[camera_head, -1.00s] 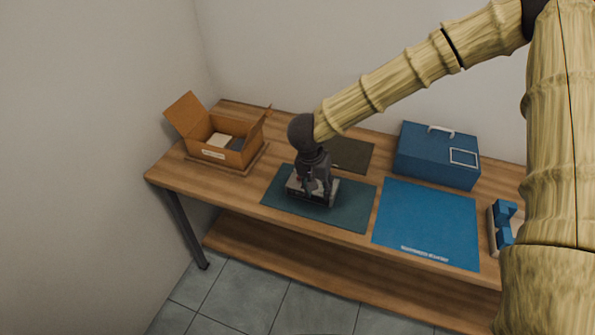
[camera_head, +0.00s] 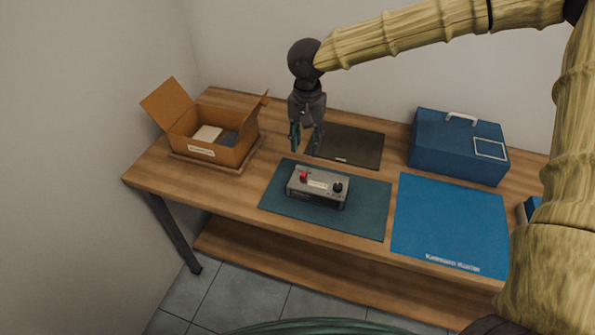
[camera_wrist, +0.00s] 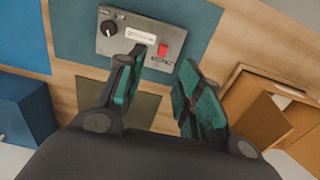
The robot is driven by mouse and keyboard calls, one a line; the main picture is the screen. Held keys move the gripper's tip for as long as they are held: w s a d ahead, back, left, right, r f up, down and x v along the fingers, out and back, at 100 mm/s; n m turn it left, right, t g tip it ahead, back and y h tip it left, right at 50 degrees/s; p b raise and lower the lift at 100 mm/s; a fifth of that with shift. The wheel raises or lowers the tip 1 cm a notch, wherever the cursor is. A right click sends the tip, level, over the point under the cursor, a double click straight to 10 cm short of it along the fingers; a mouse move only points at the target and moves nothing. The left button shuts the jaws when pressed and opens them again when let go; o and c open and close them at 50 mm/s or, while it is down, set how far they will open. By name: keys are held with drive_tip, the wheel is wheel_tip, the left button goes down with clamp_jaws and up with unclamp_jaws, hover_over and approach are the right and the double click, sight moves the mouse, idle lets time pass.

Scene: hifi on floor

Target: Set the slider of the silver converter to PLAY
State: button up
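The silver converter (camera_head: 318,187) lies on a dark teal mat (camera_head: 272,201) on the wooden table. It has a red part at its left, a pale label in the middle and a black knob at its right. It also shows in the wrist view (camera_wrist: 126,53), with the red part and knob on its top face. The slider and its setting are too small to tell. My gripper (camera_head: 306,149) is above and behind the converter, apart from it. In the wrist view its two green-padded fingers (camera_wrist: 152,75) are spread with nothing between them.
An open cardboard box (camera_head: 212,152) stands at the left of the table. A dark mat (camera_head: 352,147) lies behind the teal mat. A blue case (camera_head: 457,147) with a handle stands at the back right. A blue mat (camera_head: 450,222) lies in front of it.

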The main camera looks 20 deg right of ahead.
sight(304, 174)
drive_tip(key=f, duration=0.8)
drive_tip(key=w+f, duration=0.1)
drive_tip(key=f, duration=0.3)
drive_tip(key=shift+a+p, duration=0.1)
drive_tip(key=shift+p, duration=0.3)
